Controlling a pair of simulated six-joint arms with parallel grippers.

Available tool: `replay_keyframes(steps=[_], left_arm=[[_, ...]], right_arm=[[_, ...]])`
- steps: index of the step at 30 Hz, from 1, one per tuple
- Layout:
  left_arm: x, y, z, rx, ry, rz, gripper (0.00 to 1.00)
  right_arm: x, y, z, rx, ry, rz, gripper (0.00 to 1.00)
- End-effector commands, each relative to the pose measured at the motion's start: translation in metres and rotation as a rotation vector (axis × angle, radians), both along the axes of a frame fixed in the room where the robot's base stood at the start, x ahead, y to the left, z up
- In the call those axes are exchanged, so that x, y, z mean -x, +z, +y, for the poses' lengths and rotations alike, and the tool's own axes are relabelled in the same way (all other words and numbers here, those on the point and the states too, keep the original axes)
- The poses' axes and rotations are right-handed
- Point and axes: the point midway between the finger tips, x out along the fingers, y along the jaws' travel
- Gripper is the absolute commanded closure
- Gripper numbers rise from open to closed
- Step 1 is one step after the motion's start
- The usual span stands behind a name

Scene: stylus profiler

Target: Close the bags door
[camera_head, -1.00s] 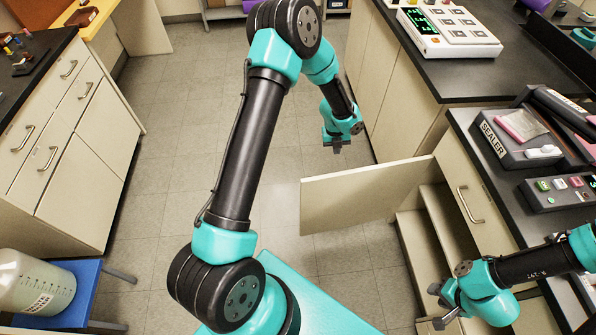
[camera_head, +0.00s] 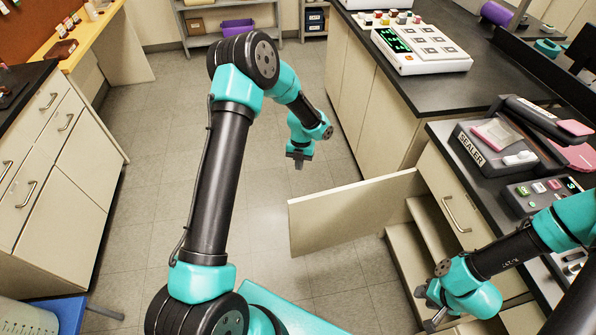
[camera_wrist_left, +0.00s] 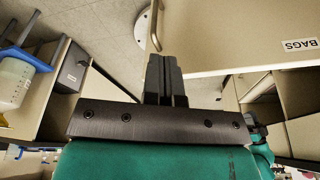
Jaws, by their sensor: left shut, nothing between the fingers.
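The bags door (camera_head: 350,210) is a beige cabinet door, swung wide open over the floor. In the left wrist view, the door (camera_wrist_left: 225,25) shows a BAGS label (camera_wrist_left: 300,45) and a metal handle (camera_wrist_left: 155,27). My left gripper (camera_head: 299,163) is shut and empty, beyond the door's free end in the head view. In the left wrist view, its fingers (camera_wrist_left: 165,80) overlap the door's edge below the handle; I cannot tell whether they touch. My right gripper (camera_head: 428,305) is by the open cabinet (camera_head: 410,265), its fingers apparently spread and empty.
A drawer with a handle (camera_head: 457,214) is above the open cabinet. The sealer (camera_head: 485,155) stands on the black counter above. Another counter (camera_head: 365,120) stands behind the door. The floor (camera_head: 150,200) to the left is clear, up to a drawer cabinet (camera_head: 70,205).

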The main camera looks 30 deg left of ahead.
Motion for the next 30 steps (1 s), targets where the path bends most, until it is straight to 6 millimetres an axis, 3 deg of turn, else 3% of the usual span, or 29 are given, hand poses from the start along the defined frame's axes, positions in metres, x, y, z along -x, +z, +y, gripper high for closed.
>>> replay_keyframes(steps=[16, 24, 30], left_arm=[[0.023, -0.087, -0.006, 0.001, 0.000, 0.004, 1.00], [0.053, -0.094, -0.013, -0.002, 0.000, 0.001, 1.00], [0.058, -0.096, -0.014, -0.001, 0.002, -0.001, 1.00]], right_arm=[[0.000, 0.000, 0.000, 0.000, 0.000, 0.000, 0.61], [0.000, 0.000, 0.000, 0.000, 0.000, 0.000, 0.61], [0.000, 0.000, 0.000, 0.000, 0.000, 0.000, 0.61]])
